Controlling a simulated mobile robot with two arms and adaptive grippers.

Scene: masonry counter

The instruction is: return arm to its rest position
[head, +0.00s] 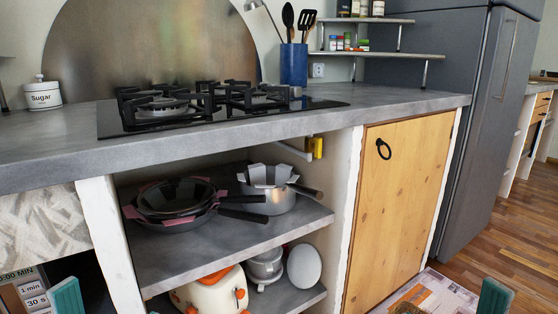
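Only a teal block-shaped tip shows at each side of the bottom edge in the head view. The one at the lower left looks like part of my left gripper (67,297), and the one at the lower right like part of my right gripper (495,297). The rest of both arms is out of frame or hidden. Neither tip visibly touches or holds anything. Whether the grippers are open or shut does not show.
The grey counter (398,108) carries a gas hob (215,108), a blue utensil holder (293,66) and a sugar jar (43,93). Pans (180,226), a pot (283,203) and a toaster (212,294) stand on shelves below. A wooden door (400,205) and grey fridge (465,140) are right.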

